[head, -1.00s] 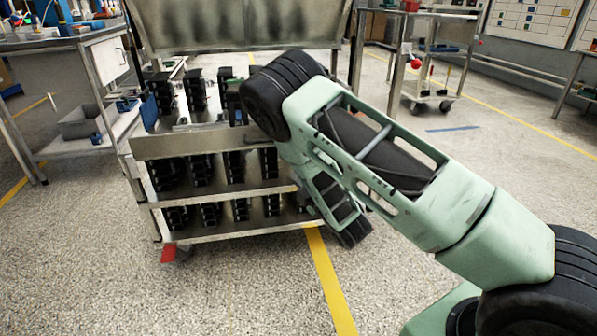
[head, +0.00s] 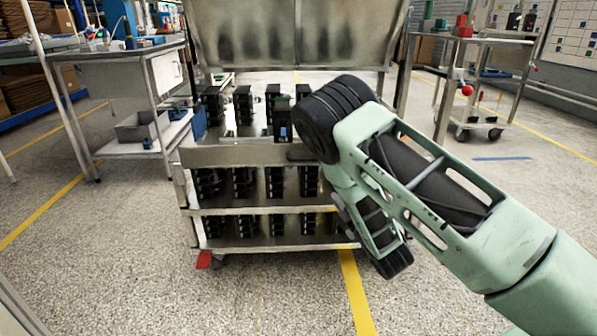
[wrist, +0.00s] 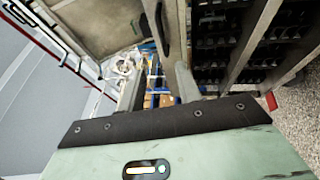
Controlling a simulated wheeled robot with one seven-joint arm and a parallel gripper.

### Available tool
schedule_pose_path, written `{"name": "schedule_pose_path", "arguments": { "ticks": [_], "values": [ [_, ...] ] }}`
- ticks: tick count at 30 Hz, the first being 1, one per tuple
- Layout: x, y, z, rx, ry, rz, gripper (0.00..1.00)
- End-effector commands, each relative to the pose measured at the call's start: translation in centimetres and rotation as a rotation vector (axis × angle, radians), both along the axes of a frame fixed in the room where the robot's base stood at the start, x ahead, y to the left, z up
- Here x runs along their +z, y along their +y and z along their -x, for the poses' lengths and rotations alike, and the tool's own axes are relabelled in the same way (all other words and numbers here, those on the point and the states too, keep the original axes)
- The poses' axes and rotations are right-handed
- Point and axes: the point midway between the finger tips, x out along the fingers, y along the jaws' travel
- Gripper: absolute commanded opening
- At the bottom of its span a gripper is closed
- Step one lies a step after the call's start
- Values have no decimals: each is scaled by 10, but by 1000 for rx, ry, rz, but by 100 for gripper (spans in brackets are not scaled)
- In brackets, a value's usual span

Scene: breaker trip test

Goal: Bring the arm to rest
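My arm (head: 430,190) reaches in from the lower right of the head view, bent at a black joint in front of the cart's right side. My gripper is hidden in the head view. In the wrist view my gripper (wrist: 158,76) shows two grey fingers apart, with nothing seen held between them. A metal cart (head: 240,157) with black breakers (head: 243,103) on its top and shelves stands left of the arm. Its shelves also show at the upper right of the wrist view (wrist: 240,55).
A workbench (head: 110,50) with a grey bin (head: 140,127) on its lower shelf stands at the left. A wheeled trolley (head: 490,42) stands at the back right. The speckled floor (head: 130,260) in front is clear, with yellow lines.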

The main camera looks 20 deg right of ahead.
Motion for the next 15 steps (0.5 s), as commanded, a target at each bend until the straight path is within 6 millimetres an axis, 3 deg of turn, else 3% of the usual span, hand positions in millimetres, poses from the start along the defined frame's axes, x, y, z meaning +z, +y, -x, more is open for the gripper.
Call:
{"name": "schedule_pose_path", "arguments": {
  "ticks": [8, 11, 15],
  "values": [
    [1, 9, -8, -33, 98, -126, 34],
    [0, 24, -13, -67, 233, -290, 34],
    [-1, 61, -5, -110, 471, -545, 34]
  ]
}}
